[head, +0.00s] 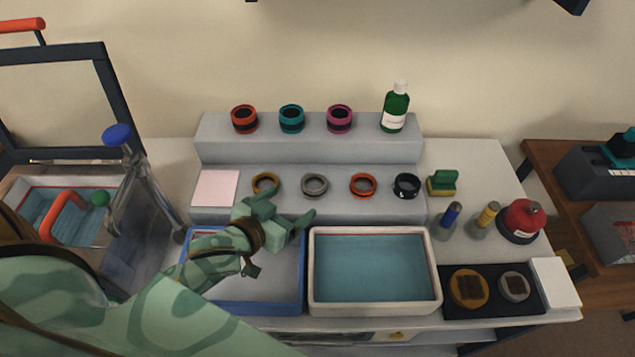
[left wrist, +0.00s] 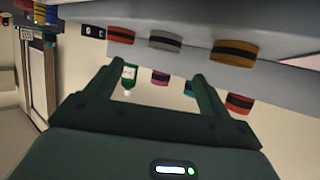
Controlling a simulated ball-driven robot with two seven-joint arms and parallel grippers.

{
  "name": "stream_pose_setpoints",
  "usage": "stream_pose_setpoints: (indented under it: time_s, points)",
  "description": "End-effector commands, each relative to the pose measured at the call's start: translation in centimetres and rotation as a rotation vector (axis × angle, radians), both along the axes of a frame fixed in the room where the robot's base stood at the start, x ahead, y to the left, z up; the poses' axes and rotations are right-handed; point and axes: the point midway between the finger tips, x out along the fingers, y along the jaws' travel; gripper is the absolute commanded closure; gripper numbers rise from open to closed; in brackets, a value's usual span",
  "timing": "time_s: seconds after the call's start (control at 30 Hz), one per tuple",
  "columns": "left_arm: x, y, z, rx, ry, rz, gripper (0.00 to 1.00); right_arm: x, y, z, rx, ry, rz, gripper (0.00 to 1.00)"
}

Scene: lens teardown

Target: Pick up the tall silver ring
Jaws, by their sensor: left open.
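A silver-grey ring (head: 314,185) with a dark band stands on the lower step of the grey stepped stand, between a gold ring (head: 265,183) and an orange ring (head: 362,186). The silver ring also shows in the left wrist view (left wrist: 165,40), where the picture is upside down. My left gripper (head: 288,208) is open and empty, in front of the lower step and near the silver ring, apart from it. In the left wrist view its two fingers (left wrist: 158,72) point toward the rings. My right gripper is not in view.
Red, teal and magenta rings and a green bottle (head: 395,110) stand on the upper step. A black ring (head: 406,186) is farther right on the lower step. A blue-rimmed tray (head: 303,290) and a white-rimmed tray (head: 375,309) lie in front. A black mat (head: 492,310) holds two round parts.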

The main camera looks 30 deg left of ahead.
Motion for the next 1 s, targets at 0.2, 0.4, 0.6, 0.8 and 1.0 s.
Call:
stream_pose_setpoints:
  time_s: [0.2,0.4,0.6,0.8,1.0]
  points:
    - [4.5,-0.6,-2.0,0.001,-0.001,0.001,0.19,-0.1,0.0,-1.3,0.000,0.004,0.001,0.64]
    - [6.1,-0.7,-2.6,0.002,0.000,0.000,0.19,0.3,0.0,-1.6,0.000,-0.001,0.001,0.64]
    - [9.1,-0.4,-3.7,0.005,-0.002,0.000,0.19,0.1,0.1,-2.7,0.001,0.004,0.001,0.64]
    - [10.7,-0.8,-4.4,0.002,0.002,-0.002,0.19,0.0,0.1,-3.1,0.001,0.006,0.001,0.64]
    - [10.7,-0.8,-4.3,0.001,0.002,-0.001,0.22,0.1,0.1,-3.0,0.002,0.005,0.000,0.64]
